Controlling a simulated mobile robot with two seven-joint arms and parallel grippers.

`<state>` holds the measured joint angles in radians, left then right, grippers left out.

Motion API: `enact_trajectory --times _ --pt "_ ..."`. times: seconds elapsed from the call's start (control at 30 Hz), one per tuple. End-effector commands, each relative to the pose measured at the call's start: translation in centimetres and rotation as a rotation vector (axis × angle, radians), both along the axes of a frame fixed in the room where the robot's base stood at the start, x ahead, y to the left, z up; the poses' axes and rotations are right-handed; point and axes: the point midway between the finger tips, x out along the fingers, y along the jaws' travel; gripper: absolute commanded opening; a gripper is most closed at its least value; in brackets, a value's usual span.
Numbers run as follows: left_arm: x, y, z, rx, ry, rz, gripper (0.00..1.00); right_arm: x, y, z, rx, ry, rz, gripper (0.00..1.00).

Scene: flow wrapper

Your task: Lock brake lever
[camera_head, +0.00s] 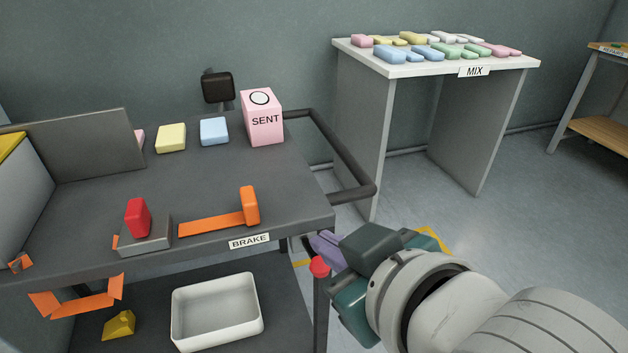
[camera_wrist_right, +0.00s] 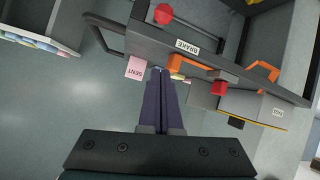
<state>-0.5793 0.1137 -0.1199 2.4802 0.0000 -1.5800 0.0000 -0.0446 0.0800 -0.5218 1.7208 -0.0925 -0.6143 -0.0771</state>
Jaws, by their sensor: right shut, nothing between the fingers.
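A BRAKE label (camera_head: 249,241) is on the front edge of the grey cart top (camera_head: 95,215); it also shows in the wrist view (camera_wrist_right: 187,46). A red round knob (camera_head: 319,266) tops a dark post below the cart's right front corner. It also shows near the top of the wrist view (camera_wrist_right: 163,14). I cannot tell for sure that this is the brake lever. My right gripper (camera_head: 322,246) is beside the knob, at the cart's corner, its purple fingers partly hidden by its body. Its fingers (camera_wrist_right: 160,72) are together and empty. My left gripper is not in view.
On the cart are a red block (camera_head: 137,217) on a grey base, an orange strip with an upright tab (camera_head: 250,205), and a pink SENT box (camera_head: 262,120). A rail (camera_head: 340,150) juts out right. A white bin (camera_head: 216,308) is below. The MIX table (camera_head: 430,68) stands behind.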

Motion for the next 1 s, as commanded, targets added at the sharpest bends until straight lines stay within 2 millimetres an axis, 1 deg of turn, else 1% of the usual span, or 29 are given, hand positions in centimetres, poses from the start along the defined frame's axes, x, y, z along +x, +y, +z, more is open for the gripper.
enact_trajectory --times 0.17,0.27,0.37,0.6,0.77,0.8,0.83,1.0 --pt "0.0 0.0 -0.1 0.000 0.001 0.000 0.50 0.1 0.0 -0.1 0.000 0.001 -0.001 0.00" --pt "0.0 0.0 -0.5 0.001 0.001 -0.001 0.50 0.8 0.3 -0.6 0.000 0.000 -0.001 0.00" --pt "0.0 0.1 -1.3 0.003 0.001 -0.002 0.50 1.9 0.9 -1.5 0.000 0.001 -0.001 0.00" --pt "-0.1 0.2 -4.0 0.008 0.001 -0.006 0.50 5.9 2.7 -4.3 0.000 0.000 -0.001 0.00" --pt "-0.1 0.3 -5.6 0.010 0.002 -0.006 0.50 8.1 3.7 -5.7 0.000 0.000 -0.001 0.00" --pt "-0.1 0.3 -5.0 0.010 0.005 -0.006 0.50 7.3 3.1 -5.9 -0.003 0.005 -0.003 0.00" --pt "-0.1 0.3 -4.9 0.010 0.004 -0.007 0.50 6.9 2.8 -6.2 -0.002 0.005 -0.002 0.00" --pt "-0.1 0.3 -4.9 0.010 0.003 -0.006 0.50 5.8 1.8 -7.3 -0.002 0.002 -0.001 0.00"
